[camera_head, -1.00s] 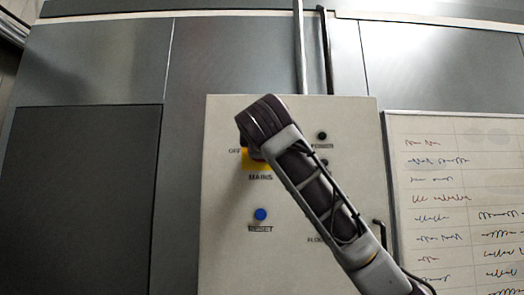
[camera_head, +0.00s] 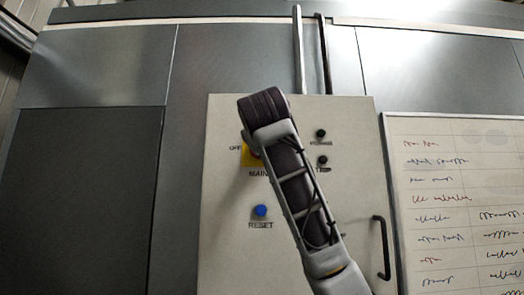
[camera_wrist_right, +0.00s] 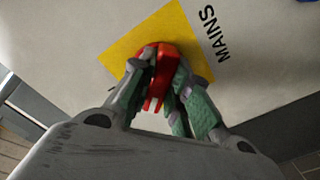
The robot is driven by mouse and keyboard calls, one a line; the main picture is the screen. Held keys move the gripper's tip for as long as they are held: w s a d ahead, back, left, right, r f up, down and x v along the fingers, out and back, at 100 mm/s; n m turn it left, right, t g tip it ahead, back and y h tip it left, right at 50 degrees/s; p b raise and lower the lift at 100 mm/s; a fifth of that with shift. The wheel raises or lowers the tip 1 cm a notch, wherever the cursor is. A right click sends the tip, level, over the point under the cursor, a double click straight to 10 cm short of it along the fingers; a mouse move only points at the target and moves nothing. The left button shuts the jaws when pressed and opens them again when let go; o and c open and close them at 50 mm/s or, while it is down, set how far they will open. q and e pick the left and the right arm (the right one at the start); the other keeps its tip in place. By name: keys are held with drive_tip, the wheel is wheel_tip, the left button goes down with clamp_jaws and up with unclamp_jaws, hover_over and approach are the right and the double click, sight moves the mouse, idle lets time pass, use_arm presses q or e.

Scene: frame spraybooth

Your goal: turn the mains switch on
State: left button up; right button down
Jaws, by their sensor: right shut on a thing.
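The mains switch has a red handle (camera_wrist_right: 154,90) on a yellow plate (camera_wrist_right: 192,45), with "MAINS" printed beside it, in the right wrist view. My right gripper (camera_wrist_right: 160,95) is shut on the red handle, a finger on either side of it. In the head view my right arm covers most of the switch; part of the yellow plate (camera_head: 248,158) shows beside the arm, with "OFF" to its left. The handle's angle is hard to tell there. My left gripper is not in view.
The grey control box (camera_head: 225,245) carries a blue reset button (camera_head: 261,211), black knobs (camera_head: 321,133) and a black handle (camera_head: 384,248). Conduits (camera_head: 299,50) rise from its top. A whiteboard (camera_head: 455,200) hangs at the right.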

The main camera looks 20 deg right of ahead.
drive_tip(key=m, duration=0.3)
drive_tip(key=m+b, duration=0.1)
drive_tip(key=shift+a+f, duration=0.2)
drive_tip(key=shift+f, duration=0.05)
drive_tip(key=shift+m, duration=1.9)
drive_tip(key=shift+r, duration=0.1)
drive_tip(key=shift+d, duration=0.1)
drive_tip(key=c, duration=1.4)
unclamp_jaws()
drive_tip(key=shift+o, duration=0.2)
drive_tip(key=shift+s+r, duration=0.1)
drive_tip(key=v, duration=1.1)
drive_tip(key=shift+s, duration=0.35)
